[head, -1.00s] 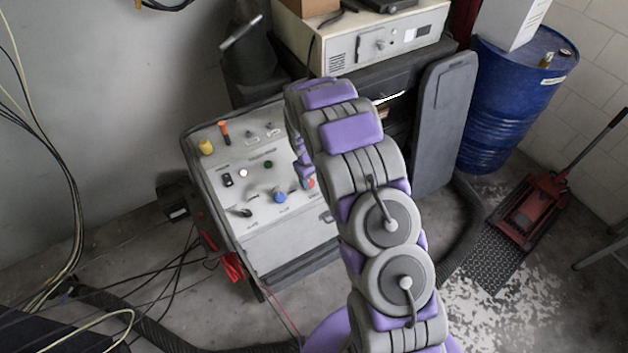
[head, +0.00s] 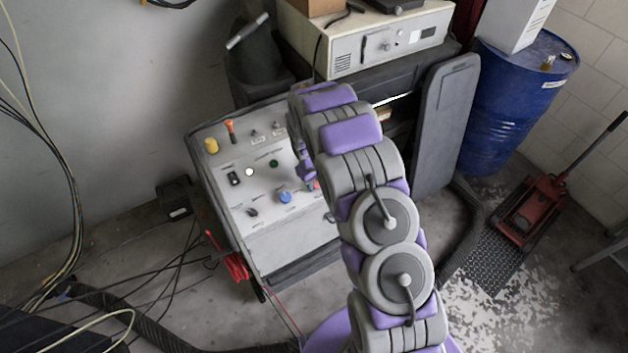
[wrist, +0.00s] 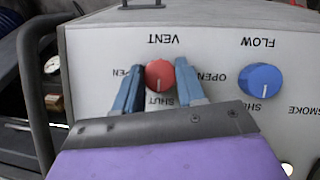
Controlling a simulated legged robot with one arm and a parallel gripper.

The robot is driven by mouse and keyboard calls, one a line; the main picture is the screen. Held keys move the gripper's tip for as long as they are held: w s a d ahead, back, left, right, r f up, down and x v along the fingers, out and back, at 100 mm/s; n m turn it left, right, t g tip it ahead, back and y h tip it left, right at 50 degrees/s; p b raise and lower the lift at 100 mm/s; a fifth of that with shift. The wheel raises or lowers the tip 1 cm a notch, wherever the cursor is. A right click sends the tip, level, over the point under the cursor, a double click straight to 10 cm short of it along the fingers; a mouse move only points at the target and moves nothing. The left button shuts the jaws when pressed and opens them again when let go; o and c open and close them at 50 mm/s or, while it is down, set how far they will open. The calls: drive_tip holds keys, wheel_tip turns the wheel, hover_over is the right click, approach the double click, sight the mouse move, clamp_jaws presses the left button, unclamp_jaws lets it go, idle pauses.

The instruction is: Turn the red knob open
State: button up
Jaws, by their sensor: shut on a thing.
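The red knob (wrist: 160,74) is on the pale panel (wrist: 95,50) under the word VENT, which reads upside down in the wrist view. Its white line points down in the picture, towards the word SHUT. My gripper (wrist: 159,67) has one blue finger on each side of the knob and is shut on it. In the head view only a small red bit of the knob (head: 316,184) shows beside my arm, and my gripper is mostly hidden there. The panel also shows in the head view (head: 290,245).
A blue knob (wrist: 261,81) marked FLOW sits to the right of the red one in the wrist view. A blue barrel (head: 505,110) and a red jack (head: 530,212) stand to the right.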

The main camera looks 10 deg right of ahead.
drive_tip(key=shift+w+a, duration=0.1)
drive_tip(key=shift+a, duration=0.05)
drive_tip(key=shift+c, duration=0.5)
drive_tip(key=shift+r+m, duration=0.1)
drive_tip(key=shift+m, duration=0.2)
drive_tip(key=shift+w+d+r+m+y+p, duration=0.1)
drive_tip(key=shift+w+d+m+y+p, duration=0.1)
drive_tip(key=shift+m+y+p, duration=0.55)
drive_tip(key=m+y, duration=0.1)
drive_tip(key=m, duration=0.1)
drive_tip(key=m+y, duration=0.1)
drive_tip(key=m, duration=0.2)
drive_tip(key=shift+d+g, duration=0.2)
drive_tip(key=shift+g, duration=0.2)
drive_tip(key=m+y, duration=0.1)
drive_tip(key=m, duration=0.1)
drive_tip(key=m+y, duration=0.1)
drive_tip(key=m, duration=0.2)
drive_tip(key=shift+s+d+f+t+y+b, duration=0.1)
drive_tip(key=shift+d+f+t+y+b, duration=0.1)
drive_tip(key=shift+t+y+b, duration=0.2)
drive_tip(key=shift+d+m+t+y+b, duration=0.1)
drive_tip(key=shift+m+t+y+b, duration=0.5)
drive_tip(key=shift+m, duration=1.45)
drive_tip(key=shift+y, duration=0.25)
